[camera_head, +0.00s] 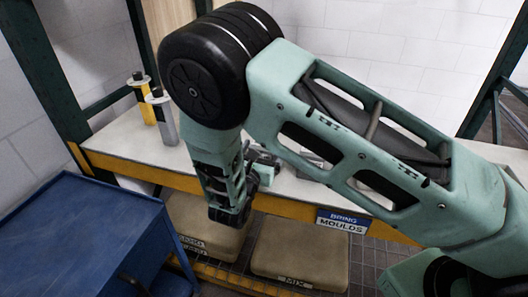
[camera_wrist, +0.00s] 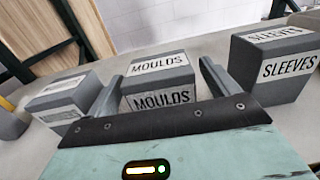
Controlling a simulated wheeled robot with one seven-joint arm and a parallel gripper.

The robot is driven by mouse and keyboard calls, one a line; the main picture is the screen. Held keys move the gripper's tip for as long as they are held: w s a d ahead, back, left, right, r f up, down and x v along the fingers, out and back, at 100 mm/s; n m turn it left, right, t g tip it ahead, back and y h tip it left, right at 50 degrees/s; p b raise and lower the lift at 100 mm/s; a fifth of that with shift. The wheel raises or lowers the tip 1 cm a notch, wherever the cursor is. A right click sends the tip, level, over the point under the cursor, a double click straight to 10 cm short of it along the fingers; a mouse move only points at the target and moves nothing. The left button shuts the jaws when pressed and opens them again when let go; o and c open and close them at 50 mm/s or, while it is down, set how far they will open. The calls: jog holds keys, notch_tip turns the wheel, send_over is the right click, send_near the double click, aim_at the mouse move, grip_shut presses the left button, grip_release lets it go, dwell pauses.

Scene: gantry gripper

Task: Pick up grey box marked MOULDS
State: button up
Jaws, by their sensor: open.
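The grey box marked MOULDS (camera_wrist: 142,82) stands upright on the pale shelf top in the wrist view, with white labels on its top and front. My gripper (camera_wrist: 161,72) is open, with one finger at the left side of this box and the other at its right side. The left finger overlaps the box's left edge in the picture; I cannot tell whether either finger touches it. In the head view my arm hides most of the grey boxes, and the fingertips are not clear there.
A grey box marked SLEEVES (camera_wrist: 247,72) stands at right, and another labelled grey box (camera_wrist: 62,98) at left, its text unreadable. A blue cabinet (camera_head: 80,235) fills the lower left.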

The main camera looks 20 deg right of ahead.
jog(key=shift+x, duration=1.45)
jog(key=c, duration=1.2)
jog(key=shift+c, duration=0.3)
jog(key=shift+r, duration=0.15)
